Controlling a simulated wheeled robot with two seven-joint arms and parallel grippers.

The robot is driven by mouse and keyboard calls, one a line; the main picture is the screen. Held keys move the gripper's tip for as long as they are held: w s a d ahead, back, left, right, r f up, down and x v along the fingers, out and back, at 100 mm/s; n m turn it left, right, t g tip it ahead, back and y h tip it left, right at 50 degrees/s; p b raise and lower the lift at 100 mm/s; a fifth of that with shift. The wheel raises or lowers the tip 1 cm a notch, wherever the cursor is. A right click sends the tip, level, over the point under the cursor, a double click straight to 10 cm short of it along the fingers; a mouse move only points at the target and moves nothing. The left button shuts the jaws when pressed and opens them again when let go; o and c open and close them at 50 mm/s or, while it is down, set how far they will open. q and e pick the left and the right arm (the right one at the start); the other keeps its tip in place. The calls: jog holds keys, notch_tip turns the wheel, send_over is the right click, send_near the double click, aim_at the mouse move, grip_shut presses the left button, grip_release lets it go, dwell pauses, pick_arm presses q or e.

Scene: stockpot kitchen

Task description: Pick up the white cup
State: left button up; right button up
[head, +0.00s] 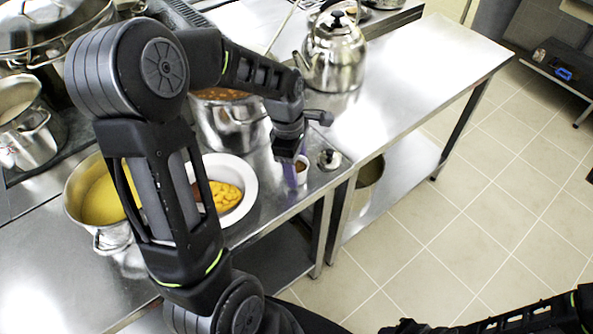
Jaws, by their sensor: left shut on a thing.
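The white cup (301,172) stands near the front edge of the steel counter, with something brown inside. My left gripper (293,163) comes down over it from above and is shut on it. The fingers hide the cup's left side. The cup looks upright; I cannot tell whether its base touches the counter. Part of my right arm shows at the bottom right, but its gripper is not in view.
A white oval dish (247,184) with yellow food is left of the cup. A steel pot (228,130) stands behind. A small lidded steel item (329,159) is close on the right. A kettle (335,62) stands farther back. The right counter (430,75) is mostly clear.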

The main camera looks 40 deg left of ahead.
pick_arm(q)
jog(key=c, duration=0.6)
jog(key=shift+c, duration=0.2)
notch_tip(320, 180, up, 10)
jog(key=b, duration=0.1)
dwell(0.6)
